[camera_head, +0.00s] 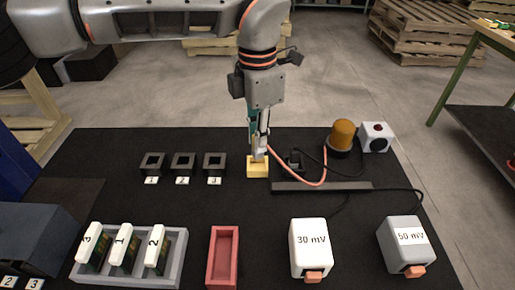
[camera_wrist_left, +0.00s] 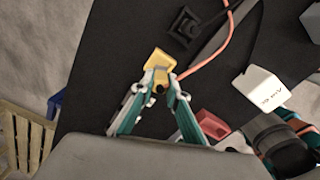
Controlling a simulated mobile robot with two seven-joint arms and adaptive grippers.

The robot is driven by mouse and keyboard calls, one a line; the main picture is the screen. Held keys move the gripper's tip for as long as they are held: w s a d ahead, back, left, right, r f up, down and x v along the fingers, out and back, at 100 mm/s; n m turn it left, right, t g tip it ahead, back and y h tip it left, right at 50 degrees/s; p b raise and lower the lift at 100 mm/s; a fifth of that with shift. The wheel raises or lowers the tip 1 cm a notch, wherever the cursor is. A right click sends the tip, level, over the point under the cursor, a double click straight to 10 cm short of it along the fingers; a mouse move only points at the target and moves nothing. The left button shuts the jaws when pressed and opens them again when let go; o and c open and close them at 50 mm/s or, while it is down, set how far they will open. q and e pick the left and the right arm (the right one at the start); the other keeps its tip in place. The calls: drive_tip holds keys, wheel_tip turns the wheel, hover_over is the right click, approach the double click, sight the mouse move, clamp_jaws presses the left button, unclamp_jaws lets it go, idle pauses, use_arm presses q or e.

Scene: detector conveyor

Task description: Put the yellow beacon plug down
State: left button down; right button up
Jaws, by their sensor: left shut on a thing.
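My left gripper (camera_head: 258,156) points down and is shut on the yellow beacon plug (camera_head: 257,168), a small yellow block with a red cable. In the left wrist view the plug (camera_wrist_left: 153,63) sits between the fingertips (camera_wrist_left: 158,84). The plug is at or just above the black mat; I cannot tell whether it touches. The amber beacon (camera_head: 343,136) stands to its right on a dark base. In the left wrist view, a dark and teal part with an orange band at the lower right seems to be my right gripper (camera_wrist_left: 280,140); its jaws are unclear.
A black plug (camera_head: 294,160) and a dark bar (camera_head: 322,187) lie right of the yellow plug. Three square black sockets (camera_head: 183,163) stand left. In front are a red tray (camera_head: 211,258), a grey rack (camera_head: 176,264), and 30 mV (camera_head: 310,240) and 50 mV (camera_head: 408,237) boxes.

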use_arm(q)
wheel_tip(320, 180, down, 4)
drive_tip(key=shift+r, duration=0.15)
drive_tip(key=shift+f, duration=0.2)
drive_tip(key=shift+r, duration=0.15)
use_arm(e)
drive_tip(key=shift+w+a+r, duration=0.15)
drive_tip(key=shift+w+r, duration=0.15)
drive_tip(key=shift+w, duration=0.05)
use_arm(q)
drive_tip(key=c, duration=2)
unclamp_jaws()
use_arm(e)
drive_tip(key=shift+s+f, duration=0.35)
drive_tip(key=shift+f, duration=0.05)
